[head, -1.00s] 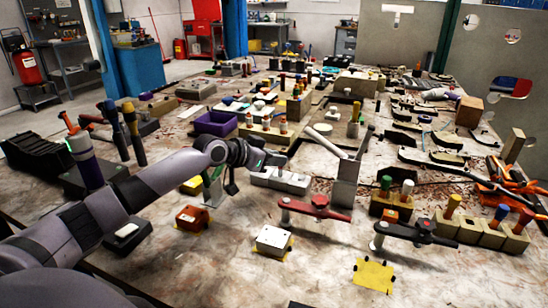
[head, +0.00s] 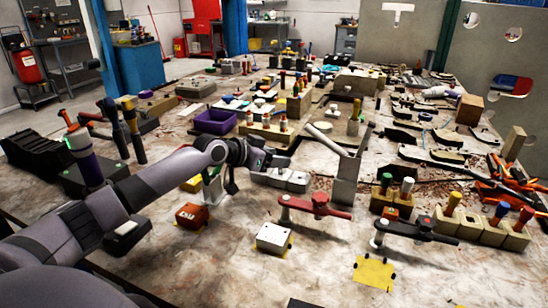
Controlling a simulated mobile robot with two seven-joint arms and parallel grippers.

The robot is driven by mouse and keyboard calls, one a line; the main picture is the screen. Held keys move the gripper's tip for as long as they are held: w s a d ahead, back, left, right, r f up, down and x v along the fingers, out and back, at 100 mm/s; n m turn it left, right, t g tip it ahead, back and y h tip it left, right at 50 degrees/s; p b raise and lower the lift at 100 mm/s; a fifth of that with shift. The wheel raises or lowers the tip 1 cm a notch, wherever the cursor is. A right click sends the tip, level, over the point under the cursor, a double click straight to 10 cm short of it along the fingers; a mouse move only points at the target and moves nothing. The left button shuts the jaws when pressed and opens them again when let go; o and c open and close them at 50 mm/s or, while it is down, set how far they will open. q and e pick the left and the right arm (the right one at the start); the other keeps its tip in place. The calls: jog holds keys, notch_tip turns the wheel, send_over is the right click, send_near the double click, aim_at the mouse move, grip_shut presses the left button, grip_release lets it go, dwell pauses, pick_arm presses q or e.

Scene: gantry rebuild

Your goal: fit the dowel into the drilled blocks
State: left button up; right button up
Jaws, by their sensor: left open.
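My left gripper (head: 270,163) reaches in from the left and is open. It is just above the back of a row of pale grey blocks (head: 294,182) and hides part of them. Whether it touches them I cannot tell. Tan drilled blocks (head: 480,230) stand at the right, with coloured-topped pegs upright in them. Another block (head: 384,203) beside them holds a green-topped peg (head: 386,181) and a white-topped peg (head: 407,186). A pale rod (head: 327,138) leans at a slant near a grey upright block (head: 345,188). Which piece is the dowel I cannot tell. My right gripper is out of view.
A red-handled clamp (head: 318,206) and a black-handled clamp (head: 420,229) stand in front. An orange block (head: 192,216), a white block (head: 272,238) and a yellow patch (head: 374,271) lie nearer. A purple bin (head: 216,122) is behind. The front middle of the table is mostly bare.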

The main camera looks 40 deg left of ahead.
pick_arm(q)
jog(key=v, duration=0.7)
jog(key=shift+b, duration=0.3)
jog(key=shift+r, duration=0.1)
jog(key=shift+d, duration=0.1)
